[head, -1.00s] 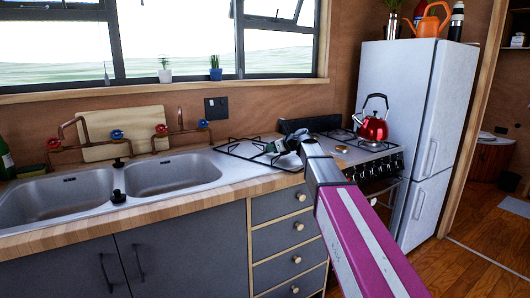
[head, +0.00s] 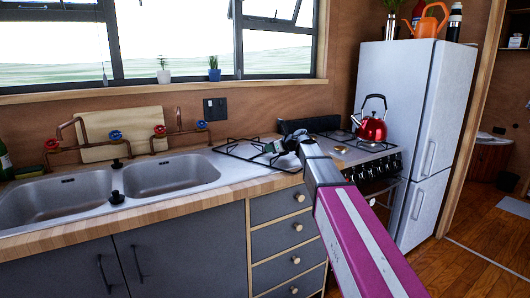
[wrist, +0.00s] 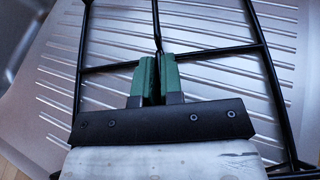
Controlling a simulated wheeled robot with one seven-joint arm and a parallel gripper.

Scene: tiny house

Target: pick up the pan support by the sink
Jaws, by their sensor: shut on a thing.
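The pan support (head: 240,150) is a black wire frame on the ribbed steel drainboard, to the right of the sink (head: 165,176). My gripper (head: 272,147) is over the frame at the end of my magenta arm. In the wrist view, the green fingers of my gripper (wrist: 153,78) are closed together on a thin bar of the pan support (wrist: 105,68). The frame spreads out on both sides of the fingers. The part of the bar between the fingers is hidden. I cannot tell whether the frame touches the drainboard (wrist: 210,60).
The stove (head: 362,155) with a red kettle (head: 371,128) stands to the right of the drainboard. A white fridge (head: 410,120) is beyond it. Copper taps (head: 75,128) rise behind the sink. A wooden board (head: 100,152) leans against the wall.

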